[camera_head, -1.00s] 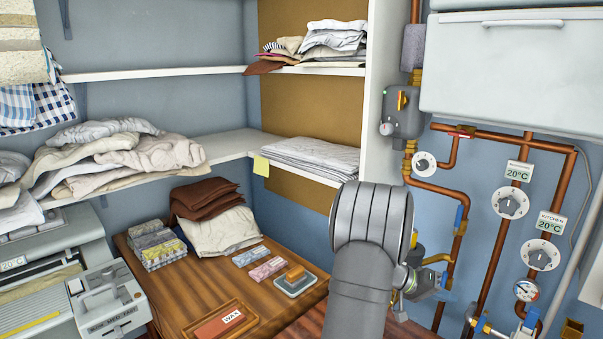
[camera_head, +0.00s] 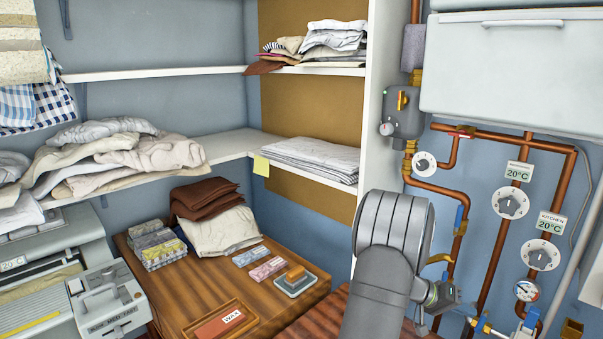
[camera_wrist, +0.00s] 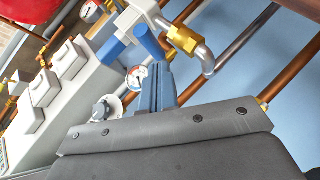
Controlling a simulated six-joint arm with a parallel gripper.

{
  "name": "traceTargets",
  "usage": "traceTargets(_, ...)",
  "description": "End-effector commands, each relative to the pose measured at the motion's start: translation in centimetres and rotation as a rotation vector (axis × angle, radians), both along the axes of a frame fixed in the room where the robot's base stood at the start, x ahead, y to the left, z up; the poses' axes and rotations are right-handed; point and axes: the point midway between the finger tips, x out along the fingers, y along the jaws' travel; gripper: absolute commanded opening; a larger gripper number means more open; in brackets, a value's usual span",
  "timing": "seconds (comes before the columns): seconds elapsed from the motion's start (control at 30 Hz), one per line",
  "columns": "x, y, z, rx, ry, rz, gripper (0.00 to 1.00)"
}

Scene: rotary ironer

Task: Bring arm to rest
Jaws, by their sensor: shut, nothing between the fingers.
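My arm (camera_head: 385,270) rises from the bottom of the head view, in front of the piped wall. In the head view its wrist end (camera_head: 440,293) shows just right of the arm, near the pipes; the fingertips cannot be made out there. In the wrist view my gripper (camera_wrist: 153,72) is shut, with nothing between its fingers. A gauge and pipes show behind it.
Copper pipes (camera_head: 490,255) with dials (camera_head: 510,203) and a pressure gauge (camera_head: 527,290) run close on the right. A wooden table (camera_head: 185,290) holds a wax block (camera_head: 220,323) and folded cloths. The ironer (camera_head: 50,275) stands at left. Shelves (camera_head: 225,147) hold linen.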

Motion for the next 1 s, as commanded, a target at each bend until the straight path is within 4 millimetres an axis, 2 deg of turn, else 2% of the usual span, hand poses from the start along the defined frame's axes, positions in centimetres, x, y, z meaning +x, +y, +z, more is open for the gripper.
traceTargets(0.03, -0.6, -0.5, -0.4, 0.0, 0.002, -0.002, 0.0)
traceTargets(0.13, -2.1, -0.1, -0.2, 0.001, 0.001, 0.0, 0.0)
traceTargets(0.27, 0.1, 0.2, -0.3, -0.001, -0.002, -0.011, 0.0)
traceTargets(0.47, 1.1, 0.2, -0.3, -0.002, -0.002, -0.125, 0.0)
traceTargets(0.67, 4.0, 1.6, 1.9, -0.001, -0.004, -0.136, 0.0)
traceTargets(1.0, 5.9, 7.5, 4.6, 0.0, -0.002, -0.133, 0.0)
